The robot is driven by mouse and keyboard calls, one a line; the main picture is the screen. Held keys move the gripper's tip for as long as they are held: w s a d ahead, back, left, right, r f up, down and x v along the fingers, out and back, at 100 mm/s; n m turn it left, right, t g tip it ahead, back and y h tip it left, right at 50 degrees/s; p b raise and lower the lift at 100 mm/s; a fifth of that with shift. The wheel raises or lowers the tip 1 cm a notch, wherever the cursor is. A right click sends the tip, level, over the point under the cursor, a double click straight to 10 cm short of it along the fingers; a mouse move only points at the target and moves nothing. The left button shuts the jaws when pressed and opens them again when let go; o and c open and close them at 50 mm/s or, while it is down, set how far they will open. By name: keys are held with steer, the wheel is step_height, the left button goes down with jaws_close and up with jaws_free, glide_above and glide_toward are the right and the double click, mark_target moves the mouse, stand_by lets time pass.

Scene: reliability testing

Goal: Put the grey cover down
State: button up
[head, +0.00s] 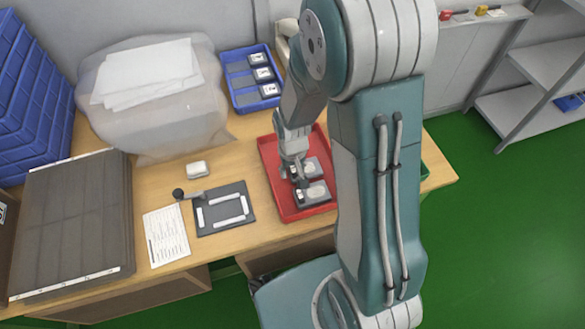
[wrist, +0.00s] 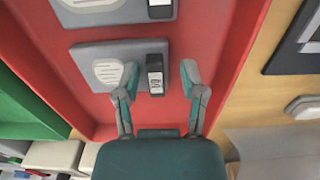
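The red tray (head: 288,208) lies on the wooden table and holds two flat grey covers with pale patches, one (head: 318,193) nearer the front and one (head: 316,166) behind it. In the wrist view, one grey cover (wrist: 88,75) lies flat in the red tray (wrist: 205,30), with a small black-and-white labelled block (wrist: 155,75) at its right end. My gripper (wrist: 159,75) is open, its fingers on either side of this block with gaps showing. A second grey cover (wrist: 125,12) shows at the top edge. In the head view my gripper (head: 298,182) is low over the tray.
A blue tray (head: 240,98) with several grey parts stands behind the red one. A dark plate with white strips (head: 208,222), a paper sheet (head: 165,236) and a small white block (head: 197,169) lie to the left. Blue bins (head: 30,100) and a plastic-wrapped stack (head: 150,120) fill the far left.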

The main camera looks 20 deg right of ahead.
steer(key=shift+a, duration=0.3)
steer(key=shift+r, duration=0.2)
step_height(320, 180, up, 12)
steer(key=s+d+r+t, duration=0.1)
steer(key=s+r+t, duration=0.4)
steer(key=s+r, duration=0.8)
step_height(320, 180, up, 3)
steer(key=shift+f+t, duration=0.15)
steer(key=shift+t, duration=0.15)
steer(key=shift+s+d, duration=0.15)
